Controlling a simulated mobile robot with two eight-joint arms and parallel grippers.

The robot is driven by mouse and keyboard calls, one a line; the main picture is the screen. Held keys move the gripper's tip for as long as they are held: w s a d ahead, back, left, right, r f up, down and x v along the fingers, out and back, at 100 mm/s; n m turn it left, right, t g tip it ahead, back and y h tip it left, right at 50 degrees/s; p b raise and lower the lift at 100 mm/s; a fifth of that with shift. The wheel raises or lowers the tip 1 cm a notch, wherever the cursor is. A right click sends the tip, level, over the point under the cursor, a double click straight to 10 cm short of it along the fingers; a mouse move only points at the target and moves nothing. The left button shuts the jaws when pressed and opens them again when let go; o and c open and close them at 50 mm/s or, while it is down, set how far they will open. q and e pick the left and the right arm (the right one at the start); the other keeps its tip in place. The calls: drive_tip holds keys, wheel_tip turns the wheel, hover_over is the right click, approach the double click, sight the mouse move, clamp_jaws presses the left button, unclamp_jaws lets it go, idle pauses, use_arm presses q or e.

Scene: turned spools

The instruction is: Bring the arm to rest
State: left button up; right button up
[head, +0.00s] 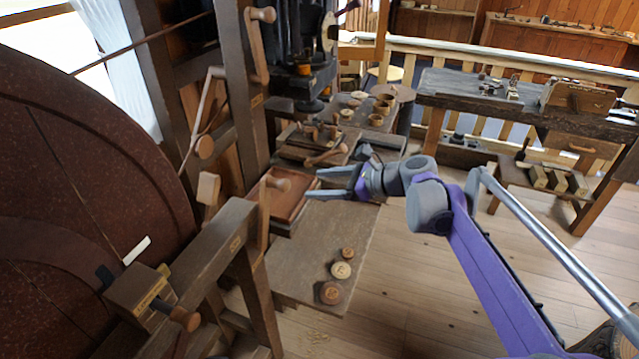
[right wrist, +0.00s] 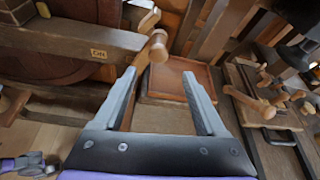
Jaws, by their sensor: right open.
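My right gripper (head: 313,182) reaches in from the right on its purple and grey arm. Its two grey fingers are apart, with nothing between them. In the right wrist view the fingers (right wrist: 160,73) are spread, with a reddish-brown wooden tray (right wrist: 168,80) beyond them. In the head view the tray (head: 290,192) lies left of the fingertips; I cannot tell the exact gap. My left gripper does not show in the head view. A purple and grey part of mine shows at the lower left of the right wrist view.
Three turned wooden spools (head: 341,270) stand on the low bench (head: 320,235) before the gripper. A big dark red wheel (head: 80,190) and wooden frame (head: 225,235) fill the left. A workbench (head: 450,92) stands back right. Floor (head: 420,290) is open below the arm.

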drive_tip(key=s+d+f+n+h, duration=0.4)
drive_tip(key=s+d+f+n, duration=0.2)
drive_tip(key=s, duration=0.5)
drive_tip(key=s+d+f+n+h+p, duration=0.1)
drive_tip(key=s+d+f+n+h, duration=0.3)
drive_tip(key=s+n, duration=0.4)
drive_tip(key=s+d+f+n+h, duration=0.4)
drive_tip(key=s+d+f+n, duration=0.2)
drive_tip(key=s, duration=0.8)
drive_tip(key=shift+s+d+f+n+p, duration=0.4)
drive_tip(key=shift+d+f, duration=0.4)
drive_tip(key=shift+d, duration=0.45)
drive_tip(key=shift+w, duration=0.1)
